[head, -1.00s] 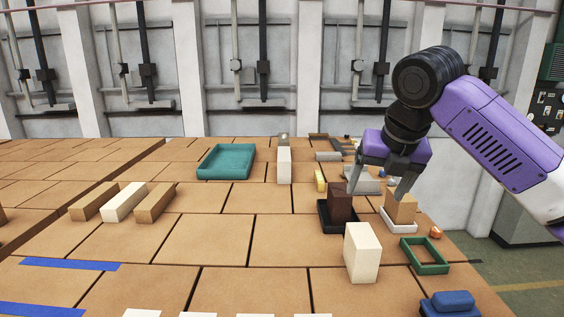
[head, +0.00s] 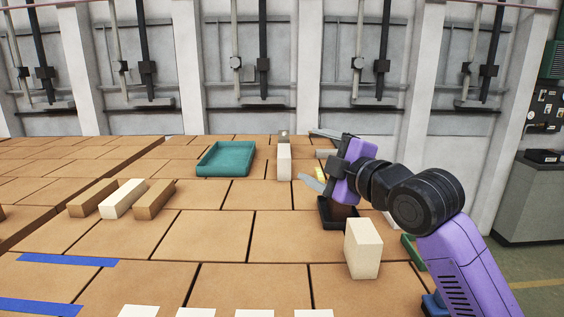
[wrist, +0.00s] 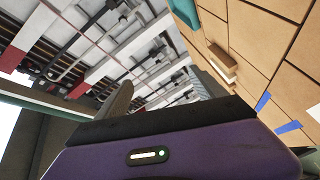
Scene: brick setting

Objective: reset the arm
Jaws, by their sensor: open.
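My gripper (head: 318,158) is open and empty in the head view, raised above the table and pointing left with its fingers spread. My purple arm bends in from the right.
A cream block (head: 363,248) stands near my arm. Brown and cream bricks (head: 123,199) lie at left. The middle table is clear. My arm hides much of the right side.

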